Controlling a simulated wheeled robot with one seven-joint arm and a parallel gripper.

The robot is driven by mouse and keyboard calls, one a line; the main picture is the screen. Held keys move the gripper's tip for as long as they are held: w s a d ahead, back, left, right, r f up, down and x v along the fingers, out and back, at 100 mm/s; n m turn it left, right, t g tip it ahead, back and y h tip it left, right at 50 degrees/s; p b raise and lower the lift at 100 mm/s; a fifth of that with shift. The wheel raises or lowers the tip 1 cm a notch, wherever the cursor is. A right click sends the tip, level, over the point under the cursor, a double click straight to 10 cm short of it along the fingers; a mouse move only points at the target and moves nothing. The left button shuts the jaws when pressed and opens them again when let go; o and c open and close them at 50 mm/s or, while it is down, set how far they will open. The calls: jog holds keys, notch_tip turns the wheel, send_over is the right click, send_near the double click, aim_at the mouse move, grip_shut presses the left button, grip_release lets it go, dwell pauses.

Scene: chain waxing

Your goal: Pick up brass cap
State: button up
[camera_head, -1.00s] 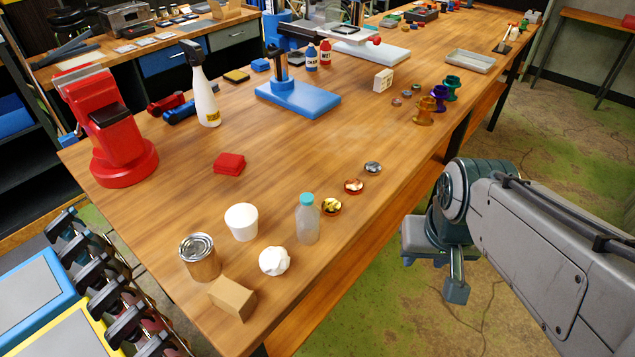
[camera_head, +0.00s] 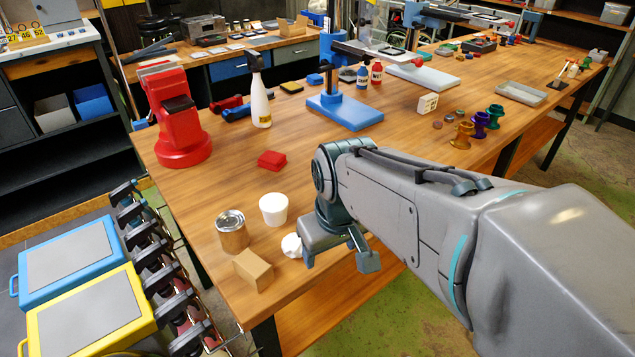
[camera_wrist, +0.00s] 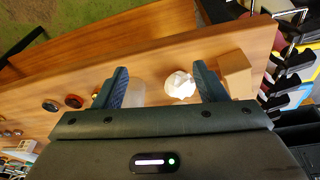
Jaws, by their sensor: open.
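A small gold disc that looks like the brass cap (camera_wrist: 96,92) shows in the wrist view, on the table just left of my left finger and partly hidden by it. A red-rimmed disc (camera_wrist: 73,101) and a dark disc (camera_wrist: 50,105) lie further left. In the head view my arm hides all three. My gripper (camera_head: 338,258) is open and empty over the table's near edge.
A cardboard box (camera_head: 253,270), a tin can (camera_head: 232,232) and a white cup (camera_head: 273,208) stand left of my gripper. A red vise (camera_head: 180,125) and a blue stand (camera_head: 345,112) are further back. Coloured spools (camera_head: 462,135) stand near the right edge. The table's middle is mostly clear.

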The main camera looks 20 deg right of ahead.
jog(key=w+d+r+n+g+p, duration=0.1)
jog(key=w+d+r+n+p, duration=0.15)
jog(key=w+d+n, duration=0.55)
jog(key=w+d+r+n+g+p, duration=0.1)
jog(key=w+d+r+n+g, duration=0.15)
jog(key=w+d+n, duration=0.5)
jog(key=f, duration=0.2)
jog(key=w+a+f+n, duration=0.1)
jog(key=f, duration=0.2)
jog(key=a+f+n+t, duration=0.1)
jog(key=f, duration=0.1)
jog(key=shift+w+a+f, duration=0.15)
jog(key=shift+w+a, duration=0.1)
jog(key=shift+w, duration=0.05)
jog(key=shift+s+f+p, duration=0.15)
jog(key=shift+f+p, duration=0.2)
jog(key=shift+f, duration=2.6)
jog(key=c, duration=1.1)
